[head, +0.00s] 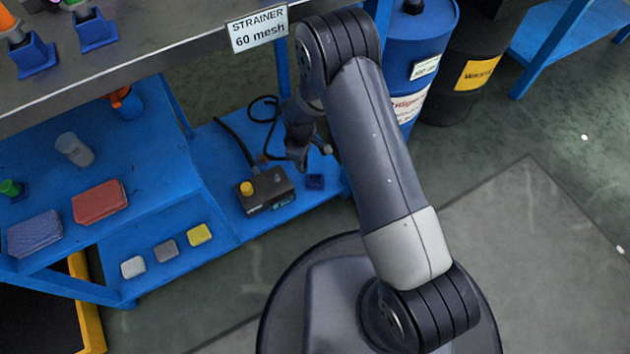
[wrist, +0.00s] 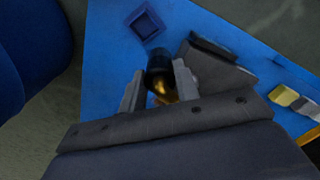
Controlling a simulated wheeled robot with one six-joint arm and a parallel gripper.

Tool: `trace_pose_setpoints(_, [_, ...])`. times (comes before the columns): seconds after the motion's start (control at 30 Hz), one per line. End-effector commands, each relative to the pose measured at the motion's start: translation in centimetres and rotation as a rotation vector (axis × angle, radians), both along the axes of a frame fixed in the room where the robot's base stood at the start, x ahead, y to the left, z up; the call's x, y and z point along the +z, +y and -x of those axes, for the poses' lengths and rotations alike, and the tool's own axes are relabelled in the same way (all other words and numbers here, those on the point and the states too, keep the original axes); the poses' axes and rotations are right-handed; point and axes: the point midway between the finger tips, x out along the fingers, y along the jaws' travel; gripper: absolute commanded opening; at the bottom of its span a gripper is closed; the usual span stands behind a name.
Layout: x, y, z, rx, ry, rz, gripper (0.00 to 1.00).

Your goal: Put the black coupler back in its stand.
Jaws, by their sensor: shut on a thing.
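In the wrist view my gripper (wrist: 158,72) is shut on the black coupler (wrist: 159,60). The coupler is a dark, rounded piece with a gold-coloured part showing below it between the fingers. The coupler's stand (wrist: 146,21) looks like a small blue square holder with an empty dark middle, just beyond the coupler and apart from it. In the head view my gripper (head: 297,157) is above the low blue shelf, and the stand (head: 315,181) is just below and right of it. The coupler is hard to make out there.
A dark box (head: 265,192) with a yellow knob and black cable stands left of the stand; it also shows in the wrist view (wrist: 215,70). Grey and yellow blocks (head: 166,250) lie farther left. A blue drum (head: 418,60) stands right. The upper bench edge overhangs.

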Motion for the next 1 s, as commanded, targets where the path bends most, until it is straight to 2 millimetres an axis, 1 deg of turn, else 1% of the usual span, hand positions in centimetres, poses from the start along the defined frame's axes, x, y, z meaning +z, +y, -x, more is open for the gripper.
trace_pose_setpoints(0.03, [-0.3, -1.2, -0.3, -0.048, -0.001, -0.001, 0.05])
trace_pose_setpoints(0.2, [-1.1, -4.2, -0.9, -0.184, 0.0, 0.0, 0.05])
trace_pose_setpoints(0.23, [-2.3, -3.9, -0.8, -0.174, 0.001, 0.001, 0.05])
trace_pose_setpoints(0.3, [-3.6, -3.8, -0.8, -0.171, 0.0, 0.0, 0.05])
trace_pose_setpoints(0.37, [-4.5, -3.8, -0.8, -0.17, 0.0, 0.0, 0.05])
trace_pose_setpoints(0.5, [-5.6, -3.8, -0.9, -0.169, 0.0, 0.0, 0.05])
trace_pose_setpoints(0.7, [-6.5, -3.8, -0.9, -0.168, -0.001, 0.0, 0.05])
trace_pose_setpoints(1.0, [-6.6, -3.8, -0.9, -0.168, -0.001, 0.0, 0.05])
